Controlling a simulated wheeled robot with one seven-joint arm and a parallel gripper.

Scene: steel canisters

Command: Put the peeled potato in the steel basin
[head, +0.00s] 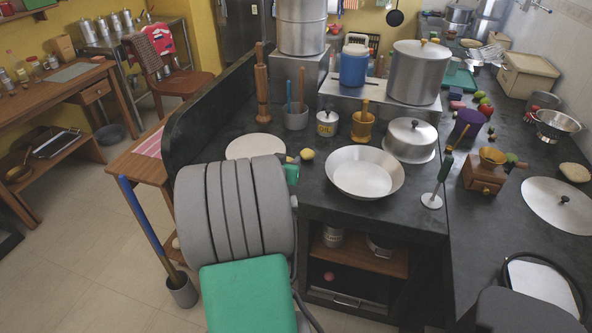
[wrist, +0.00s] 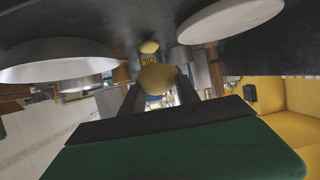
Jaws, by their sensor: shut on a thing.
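The held potato (wrist: 158,78), yellowish and oval, sits between the two dark fingers of my gripper (wrist: 158,82) in the wrist view, which appears upside down. My gripper is shut on it. The steel basin (head: 365,172) is wide, shallow and empty on the dark counter, to the right of my arm in the head view. Its pale side also shows at the left of the wrist view (wrist: 50,68). A second yellowish potato (head: 307,154) lies on the counter left of the basin; it also shows beyond the held one in the wrist view (wrist: 149,47). My arm mostly hides the gripper in the head view.
A round white board (head: 250,146) lies left of the basin. A canister (head: 327,123), a mortar (head: 362,125) and a lidded pan (head: 409,142) stand behind it. A masher (head: 437,183) stands to its right. A dark raised panel (head: 215,100) edges the counter's left side.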

